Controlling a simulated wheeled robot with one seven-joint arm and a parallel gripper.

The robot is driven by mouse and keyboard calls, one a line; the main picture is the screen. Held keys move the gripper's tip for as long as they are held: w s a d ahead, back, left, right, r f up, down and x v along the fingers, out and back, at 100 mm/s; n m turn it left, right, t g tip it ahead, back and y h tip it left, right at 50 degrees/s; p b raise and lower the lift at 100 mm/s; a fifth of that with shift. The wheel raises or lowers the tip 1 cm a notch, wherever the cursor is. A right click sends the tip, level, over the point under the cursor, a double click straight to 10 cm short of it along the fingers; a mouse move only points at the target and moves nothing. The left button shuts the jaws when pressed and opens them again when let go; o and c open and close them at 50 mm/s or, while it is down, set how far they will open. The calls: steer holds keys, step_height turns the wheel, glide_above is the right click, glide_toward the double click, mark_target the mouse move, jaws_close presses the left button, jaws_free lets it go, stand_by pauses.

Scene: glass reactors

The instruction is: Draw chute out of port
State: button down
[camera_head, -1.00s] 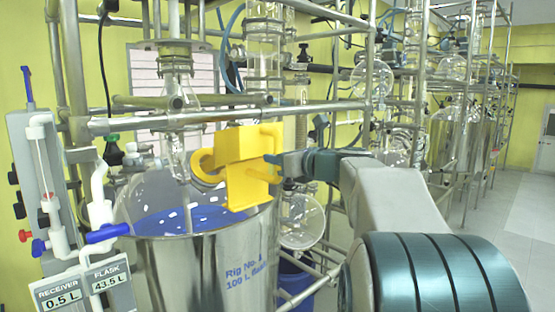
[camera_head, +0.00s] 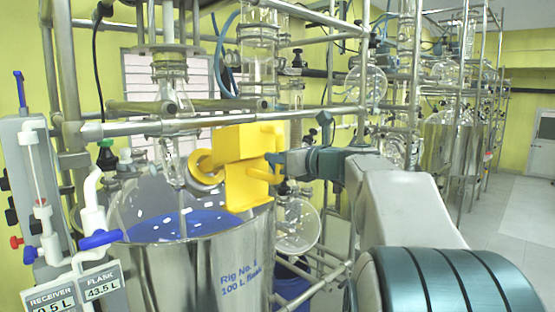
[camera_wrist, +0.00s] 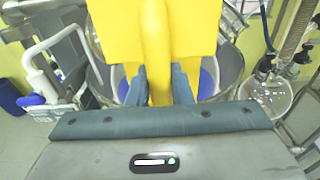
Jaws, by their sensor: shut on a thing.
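The yellow chute (camera_head: 243,160) is at the right rim of the steel reactor vessel (camera_head: 205,270), with its round ring end toward the glass flask. My gripper (camera_head: 277,167) reaches in from the right and is shut on the chute's handle. In the wrist view the yellow handle (camera_wrist: 158,60) stands between my two dark fingers (camera_wrist: 160,88), and the yellow plate behind it hides much of the vessel. The port is hidden behind the chute. I cannot tell whether the chute still touches the vessel rim.
Metal rails (camera_head: 230,125) cross just above the chute. A glass flask (camera_head: 173,100) and stirrer shaft hang over the blue liquid. Display panels (camera_head: 100,280) and valves stand at the left. A round glass flask (camera_head: 297,225) sits behind the vessel. The floor at far right is clear.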

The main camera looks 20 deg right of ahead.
mark_target(283, 149)
steer(key=shift+s+d+r, duration=0.3)
steer(key=shift+s+r, duration=0.45)
steer(key=shift+s+d+r, duration=0.1)
steer(key=shift+s+r, duration=0.15)
steer(key=shift+s, duration=0.1)
stand_by(0.4)
steer(key=shift+s, duration=0.1)
steer(key=r+v, duration=0.1)
steer(key=v, duration=1.1)
stand_by(0.5)
steer(key=shift+d, duration=0.1)
